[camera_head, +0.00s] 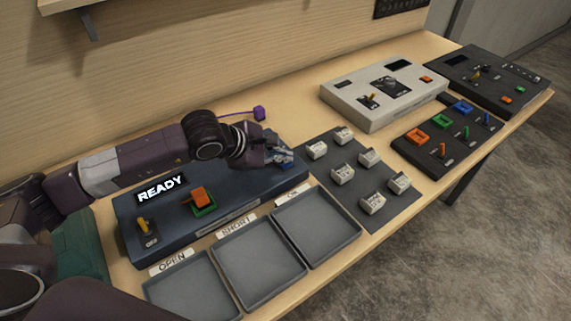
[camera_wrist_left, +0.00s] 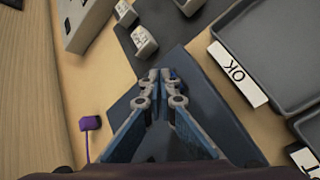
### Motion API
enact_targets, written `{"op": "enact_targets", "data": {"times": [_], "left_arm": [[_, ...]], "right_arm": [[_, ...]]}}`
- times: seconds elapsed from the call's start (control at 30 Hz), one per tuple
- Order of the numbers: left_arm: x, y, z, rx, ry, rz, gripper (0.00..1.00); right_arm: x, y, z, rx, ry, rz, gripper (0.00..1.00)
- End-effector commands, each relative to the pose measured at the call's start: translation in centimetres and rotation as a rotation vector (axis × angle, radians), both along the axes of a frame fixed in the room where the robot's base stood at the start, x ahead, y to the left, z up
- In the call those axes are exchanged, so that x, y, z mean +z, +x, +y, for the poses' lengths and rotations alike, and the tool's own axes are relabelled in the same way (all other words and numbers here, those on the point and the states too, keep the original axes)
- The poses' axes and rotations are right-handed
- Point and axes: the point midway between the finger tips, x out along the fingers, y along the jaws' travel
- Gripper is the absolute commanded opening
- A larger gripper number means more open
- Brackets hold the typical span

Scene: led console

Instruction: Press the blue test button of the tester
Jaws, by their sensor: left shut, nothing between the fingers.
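The tester (camera_head: 240,194) is a dark blue-grey console on the table, with a lit display (camera_head: 162,188) reading READY. An orange block sits in a green-framed socket (camera_head: 204,210) on it, and a yellow switch (camera_head: 143,226) stands at its left. My left gripper (camera_head: 284,158) is shut and empty, pointing down over the tester's right end. The blue test button (camera_head: 289,166) shows only as a blue patch under the fingertips. In the left wrist view, the closed fingertips (camera_wrist_left: 160,76) hide most of it; I cannot tell whether they touch it. My right gripper is not in view.
Trays labelled OPEN, SHORT and OK (camera_head: 320,225) line the front. A dark mat (camera_head: 345,192) with several white blocks lies to the right. A light console (camera_head: 370,105) and dark panels stand farther right. A purple cube (camera_head: 259,113) on a cord is behind the tester.

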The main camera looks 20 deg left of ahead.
Motion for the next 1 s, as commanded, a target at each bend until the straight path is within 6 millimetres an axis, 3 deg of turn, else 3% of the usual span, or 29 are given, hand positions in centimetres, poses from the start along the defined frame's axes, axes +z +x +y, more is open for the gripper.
{"op": "enact_targets", "data": {"times": [1.0], "left_arm": [[-0.55,0.00,-0.03,-0.001,-0.001,0.000,0.00]], "right_arm": [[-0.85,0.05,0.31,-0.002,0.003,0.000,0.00]]}}
